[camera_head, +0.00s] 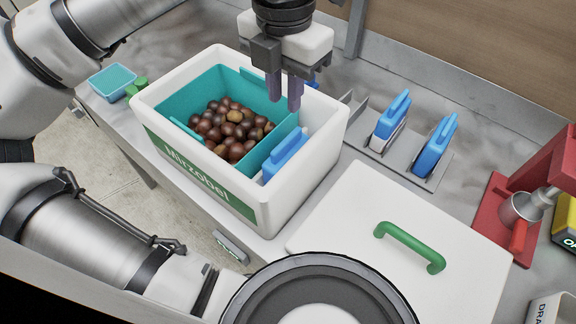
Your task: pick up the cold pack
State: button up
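One blue cold pack (287,158) stands inside the white crate (278,208), in the narrow slot between the teal bin and the crate's right wall. Two more blue cold packs, a left one (391,117) and a right one (436,146), stand upright in a grey rack (405,158) right of the crate. A small blue patch (314,84) shows behind my fingers, mostly hidden. My gripper (284,92) points down above the crate, over the teal bin's back right part. Its fingers are apart with nothing visible between them.
The teal bin (196,92) holds many chestnuts (232,130). A white lid (345,222) with a green handle (408,246) lies in front of the rack.

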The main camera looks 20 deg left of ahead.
notch_tip(320, 180, down, 11)
jog(key=b, duration=0.4)
jog(key=shift+w+d+r+b, duration=0.1)
jog(key=shift+r+b, duration=0.1)
jog(key=shift+b, duration=0.2)
jog(key=shift+c, duration=0.4)
grip_shut()
jog(key=shift+r, duration=0.1)
dwell(0.4)
